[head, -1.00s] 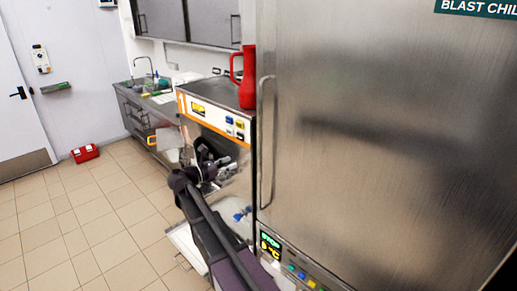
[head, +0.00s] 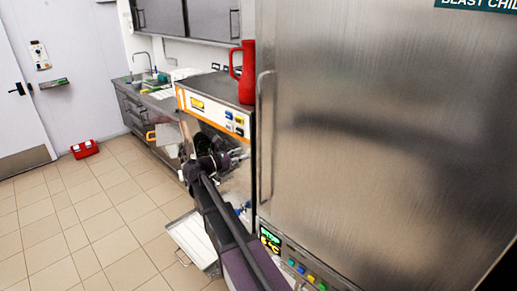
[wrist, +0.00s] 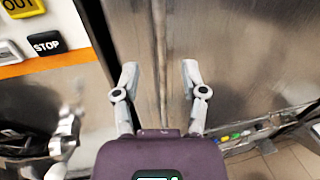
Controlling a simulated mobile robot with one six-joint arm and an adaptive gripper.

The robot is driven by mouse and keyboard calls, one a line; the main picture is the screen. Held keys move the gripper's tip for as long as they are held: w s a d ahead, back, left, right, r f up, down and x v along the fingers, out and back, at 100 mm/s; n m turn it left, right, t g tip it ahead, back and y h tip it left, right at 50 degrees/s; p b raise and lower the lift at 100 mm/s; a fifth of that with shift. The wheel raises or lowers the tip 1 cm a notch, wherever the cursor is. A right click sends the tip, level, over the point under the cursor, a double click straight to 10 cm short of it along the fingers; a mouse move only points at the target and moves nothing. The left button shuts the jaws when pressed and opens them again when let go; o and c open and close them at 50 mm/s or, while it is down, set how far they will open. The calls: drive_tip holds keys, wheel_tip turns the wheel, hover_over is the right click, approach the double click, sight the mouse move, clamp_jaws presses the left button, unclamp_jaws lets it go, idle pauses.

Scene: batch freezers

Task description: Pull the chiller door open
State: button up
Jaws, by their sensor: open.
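The chiller door (head: 385,150) is a large brushed-steel panel filling the right of the head view, and it looks shut. Its long vertical bar handle (head: 266,140) runs along the door's left edge. My gripper (head: 241,155) is left of the handle in the head view, in front of the neighbouring machine. In the wrist view my gripper (wrist: 160,77) is open, with a grey finger on each side. A thin vertical steel bar, likely the handle (wrist: 160,45), runs up between the fingers. I cannot tell whether the fingers touch it.
A batch freezer with an orange-trimmed panel (head: 213,111) stands left of the chiller, with a red jug (head: 245,75) on top. A white tray (head: 191,240) is low beside my arm. A red case (head: 85,149) lies on the tiled floor (head: 80,215), which is mostly clear at left.

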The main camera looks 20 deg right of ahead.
drive_tip(key=w+d, duration=0.1)
drive_tip(key=d, duration=0.7)
drive_tip(key=shift+d, duration=0.25)
drive_tip(key=shift+w, duration=0.1)
clamp_jaws()
drive_tip(key=shift+a, duration=0.15)
